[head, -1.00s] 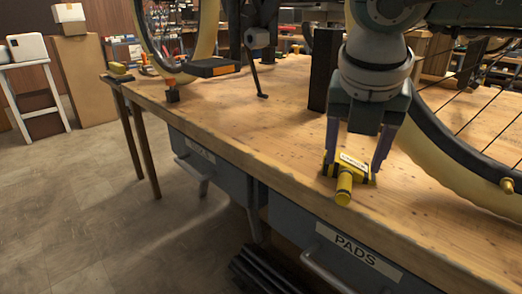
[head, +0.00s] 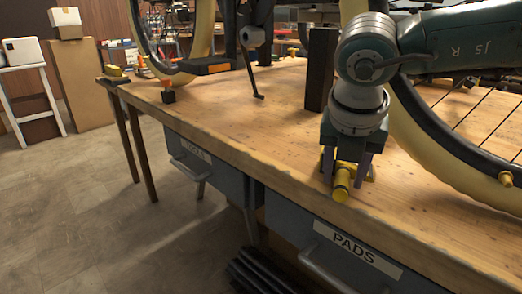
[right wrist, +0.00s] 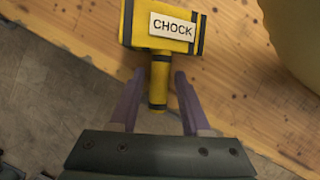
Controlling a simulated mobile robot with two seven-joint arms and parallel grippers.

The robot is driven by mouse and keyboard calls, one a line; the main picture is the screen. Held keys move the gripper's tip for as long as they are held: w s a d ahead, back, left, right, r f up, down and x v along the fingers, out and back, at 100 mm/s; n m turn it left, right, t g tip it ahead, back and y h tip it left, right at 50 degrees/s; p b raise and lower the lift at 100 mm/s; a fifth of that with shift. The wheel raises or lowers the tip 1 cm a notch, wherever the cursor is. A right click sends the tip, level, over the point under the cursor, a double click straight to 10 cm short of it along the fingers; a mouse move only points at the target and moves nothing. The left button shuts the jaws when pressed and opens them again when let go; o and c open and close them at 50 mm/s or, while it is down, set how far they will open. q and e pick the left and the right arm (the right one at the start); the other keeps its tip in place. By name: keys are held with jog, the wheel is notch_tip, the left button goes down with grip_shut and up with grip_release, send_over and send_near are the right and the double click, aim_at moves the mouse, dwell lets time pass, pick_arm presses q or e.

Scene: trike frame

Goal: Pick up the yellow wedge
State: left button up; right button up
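The yellow wedge (head: 342,188) lies on the workbench near its front edge. In the right wrist view the wedge (right wrist: 160,25) shows a yellow block with black bands, a white CHOCK label and a round yellow handle. The handle points toward my gripper. My right gripper (right wrist: 159,76) is open, with one purple finger on each side of the handle and a visible gap to it on both sides. In the head view my right gripper (head: 346,180) is low over the wedge and hides much of its block. My left gripper is not in view.
A black upright block (head: 320,68) stands behind my right arm. A wheel with a cream tyre (head: 440,150) stands close on the right. The bench top (head: 240,115) is clear to the left of the gripper.

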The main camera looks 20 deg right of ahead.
grip_shut()
jog(key=shift+r, duration=0.1)
dwell(0.4)
